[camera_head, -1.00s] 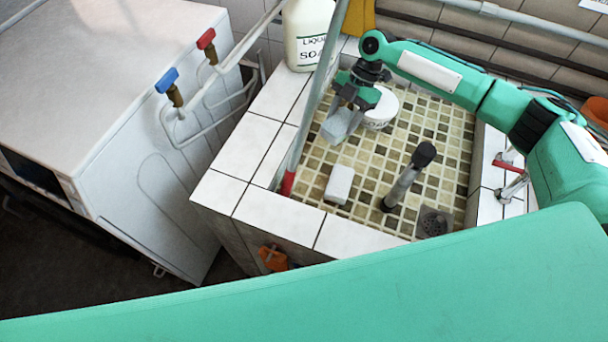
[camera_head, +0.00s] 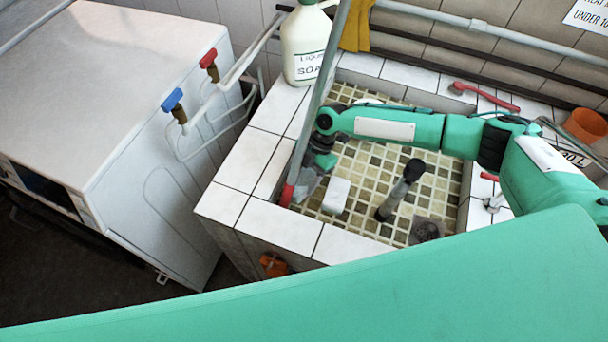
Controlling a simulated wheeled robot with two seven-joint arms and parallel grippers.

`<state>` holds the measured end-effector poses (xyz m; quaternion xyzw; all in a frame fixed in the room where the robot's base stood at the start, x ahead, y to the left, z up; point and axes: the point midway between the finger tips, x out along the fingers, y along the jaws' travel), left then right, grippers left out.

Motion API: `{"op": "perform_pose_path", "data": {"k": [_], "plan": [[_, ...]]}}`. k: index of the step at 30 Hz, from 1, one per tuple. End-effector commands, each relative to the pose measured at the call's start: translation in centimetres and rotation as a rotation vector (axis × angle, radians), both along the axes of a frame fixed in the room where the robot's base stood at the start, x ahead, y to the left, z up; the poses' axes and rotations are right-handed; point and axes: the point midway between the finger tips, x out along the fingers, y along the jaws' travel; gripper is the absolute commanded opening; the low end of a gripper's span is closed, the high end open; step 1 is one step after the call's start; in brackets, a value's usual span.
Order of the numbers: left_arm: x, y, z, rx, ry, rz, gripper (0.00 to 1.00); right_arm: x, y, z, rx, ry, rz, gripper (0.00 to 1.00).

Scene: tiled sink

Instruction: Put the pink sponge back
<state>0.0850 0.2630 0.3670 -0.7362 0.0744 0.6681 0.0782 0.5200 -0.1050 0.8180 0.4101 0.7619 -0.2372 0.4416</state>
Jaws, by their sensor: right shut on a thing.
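I see no clearly pink sponge in the head view. My right gripper (camera_head: 312,182) is low in the left part of the tiled sink (camera_head: 262,223), beside the pole with a red end. It is shut on a pale grey thing, mostly hidden by the gripper and hard to make out. A white block (camera_head: 336,196) lies on the sink floor just right of the gripper; I cannot tell whether they touch. My left gripper is not in view.
A dark-topped upright post (camera_head: 400,190) and a drain (camera_head: 425,230) are right of the block. A soap bottle (camera_head: 304,48) stands on the back left rim. A pole (camera_head: 318,100) crosses the left side. An orange pot (camera_head: 585,125) is far right.

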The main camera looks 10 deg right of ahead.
Motion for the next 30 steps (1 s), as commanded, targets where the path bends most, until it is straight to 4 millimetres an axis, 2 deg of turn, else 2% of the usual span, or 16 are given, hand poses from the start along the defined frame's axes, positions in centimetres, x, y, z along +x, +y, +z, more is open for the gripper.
{"op": "perform_pose_path", "data": {"k": [15,16,19,30], "plan": [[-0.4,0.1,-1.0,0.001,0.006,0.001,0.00,-0.1,0.1,-1.1,0.001,0.001,0.001,0.34],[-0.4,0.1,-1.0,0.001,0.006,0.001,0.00,0.0,0.1,-1.0,0.001,0.000,0.001,0.54],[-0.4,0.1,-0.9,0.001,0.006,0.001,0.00,0.0,0.0,-0.9,0.001,0.000,0.001,0.73],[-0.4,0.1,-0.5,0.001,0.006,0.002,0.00,0.0,0.0,-0.4,0.001,0.000,0.001,0.74]]}}
